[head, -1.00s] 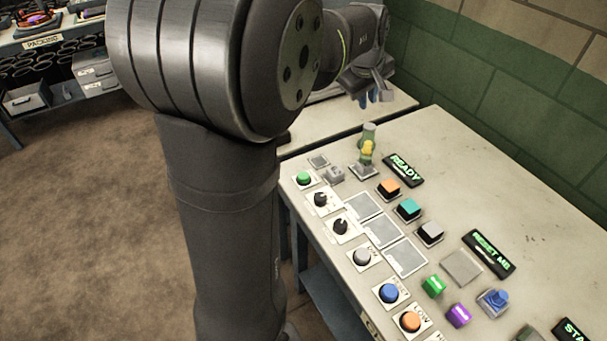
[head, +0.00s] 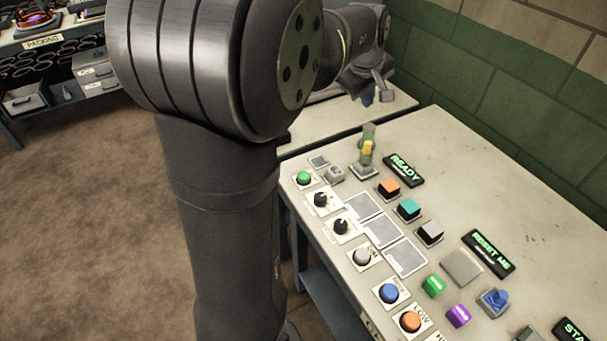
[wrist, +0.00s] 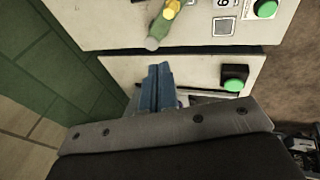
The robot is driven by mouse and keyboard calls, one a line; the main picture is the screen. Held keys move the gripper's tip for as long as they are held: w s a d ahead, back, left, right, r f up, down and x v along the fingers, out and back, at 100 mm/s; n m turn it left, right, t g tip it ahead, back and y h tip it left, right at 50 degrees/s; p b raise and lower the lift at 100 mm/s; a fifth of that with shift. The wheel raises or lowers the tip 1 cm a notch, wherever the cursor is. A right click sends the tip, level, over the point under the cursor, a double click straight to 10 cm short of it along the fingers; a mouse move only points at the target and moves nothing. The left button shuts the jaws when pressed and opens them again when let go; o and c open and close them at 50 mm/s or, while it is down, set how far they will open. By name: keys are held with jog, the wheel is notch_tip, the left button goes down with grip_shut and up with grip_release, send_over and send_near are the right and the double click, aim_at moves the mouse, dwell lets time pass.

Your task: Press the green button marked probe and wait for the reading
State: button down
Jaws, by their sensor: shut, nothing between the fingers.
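A second green button (wrist: 234,83) on a dark base shows in the wrist view, on the separate surface beyond the gap. I cannot read a probe mark on either. My gripper (wrist: 158,80) has blue fingers, shut and empty, over that separate surface, left of the second button. In the head view my gripper (head: 368,96) is small, behind the long table's far end.
An upright green fixture with a yellow part (head: 367,148) stands near the table's far end, close to my gripper. Knobs, coloured buttons and blocks line the long table (head: 530,190). A READY display (head: 404,170) is lit. A green block wall (head: 500,80) rises at the right.

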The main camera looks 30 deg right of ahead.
dwell(0.5)
jog(key=m+t+y, duration=0.5)
jog(key=m+t, duration=0.2)
jog(key=m, duration=0.1)
send_over(306, 178)
notch_tip(306, 178, down, 10)
jog(key=shift+f, duration=0.15)
jog(key=shift+f, duration=0.1)
jog(key=shift+f, duration=4.35)
jog(key=shift+f, duration=0.4)
